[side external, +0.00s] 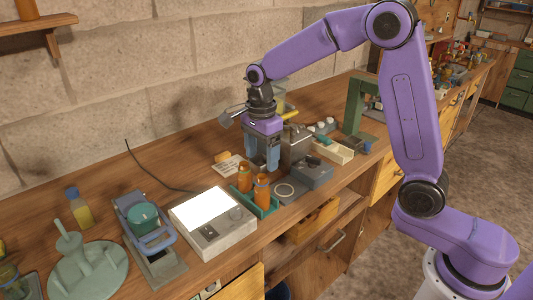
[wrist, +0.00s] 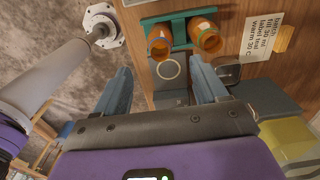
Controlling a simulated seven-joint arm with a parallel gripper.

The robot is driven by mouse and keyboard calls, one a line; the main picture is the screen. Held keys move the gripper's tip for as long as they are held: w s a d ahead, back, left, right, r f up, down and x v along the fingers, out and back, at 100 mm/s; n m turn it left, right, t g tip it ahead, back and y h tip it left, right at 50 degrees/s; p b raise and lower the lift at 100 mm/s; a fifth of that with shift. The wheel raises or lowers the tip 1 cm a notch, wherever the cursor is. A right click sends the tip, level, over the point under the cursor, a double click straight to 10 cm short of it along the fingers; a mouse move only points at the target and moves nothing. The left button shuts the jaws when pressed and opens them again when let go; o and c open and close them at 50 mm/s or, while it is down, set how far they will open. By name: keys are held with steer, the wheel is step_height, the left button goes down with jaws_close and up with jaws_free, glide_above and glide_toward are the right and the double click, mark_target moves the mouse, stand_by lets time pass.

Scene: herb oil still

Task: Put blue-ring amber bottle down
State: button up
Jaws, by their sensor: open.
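The blue-ring amber bottle (side external: 262,194) stands at the front end of a green holder (side external: 272,209), and its blue ring shows in the wrist view (wrist: 158,47). A second amber bottle (side external: 244,177) stands beside it in the same holder, and it also shows in the wrist view (wrist: 206,40). My gripper (side external: 262,168) is open and empty, above and behind the bottles. In the wrist view, my two blue-grey fingers (wrist: 164,78) are spread with nothing between them, and both bottles lie beyond their tips.
A dark pad with a pale ring (side external: 285,190) lies right of the holder, near the bench's front edge. A lit white panel (side external: 201,212) stands left of it. A grey box (side external: 312,173) is to the right. A written card (side external: 231,166) lies behind.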

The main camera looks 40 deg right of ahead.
steer(key=shift+r, duration=0.15)
steer(key=shift+s, duration=0.1)
steer(key=shift+s+a+r+n, duration=0.1)
steer(key=shift+s+n, duration=0.1)
steer(key=shift+n, duration=0.2)
steer(key=s+d+n, duration=0.2)
steer(key=s+n, duration=1.3)
steer(key=s+d+n, duration=0.3)
steer(key=s+n, duration=1.1)
steer(key=s, duration=0.2)
steer(key=shift+d+n, duration=0.25)
steer(key=shift+n, duration=0.15)
